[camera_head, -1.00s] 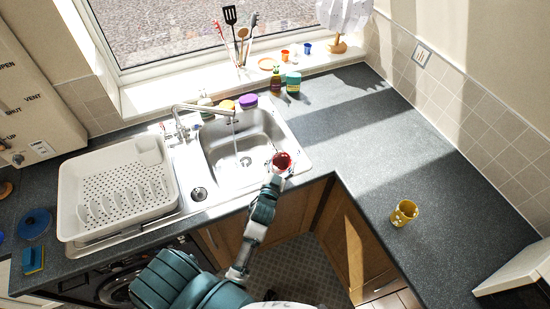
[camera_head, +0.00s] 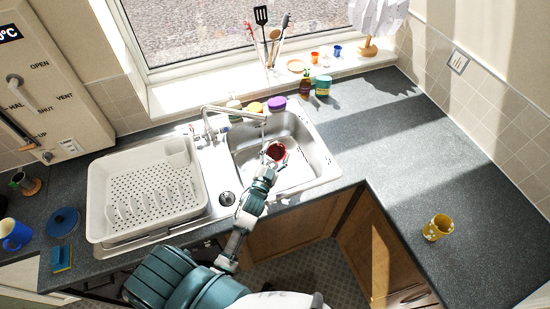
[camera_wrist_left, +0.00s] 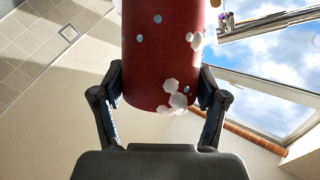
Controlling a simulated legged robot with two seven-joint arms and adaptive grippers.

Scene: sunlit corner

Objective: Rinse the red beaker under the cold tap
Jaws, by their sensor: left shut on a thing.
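The red beaker (camera_head: 275,151) is over the sink basin (camera_head: 307,172), a little below and to the right of the tap's spout end. My left gripper (camera_head: 268,166) is shut on it. In the left wrist view the beaker (camera_wrist_left: 166,45) sits between the two fingers of the gripper (camera_wrist_left: 163,92), with white foam-like blobs and pale blue spots on its wall. The tap (camera_head: 232,112) reaches out over the basin, and a thin stream seems to fall from its spout. Whether the stream meets the beaker I cannot tell. My right gripper is out of view.
A white dish rack (camera_head: 150,190) stands left of the sink. Bottles and a purple-lidded tub (camera_head: 277,103) stand behind the basin. A yellow cup (camera_head: 437,228) is on the right counter, which is otherwise mostly clear. A blue mug (camera_head: 15,235) is at far left.

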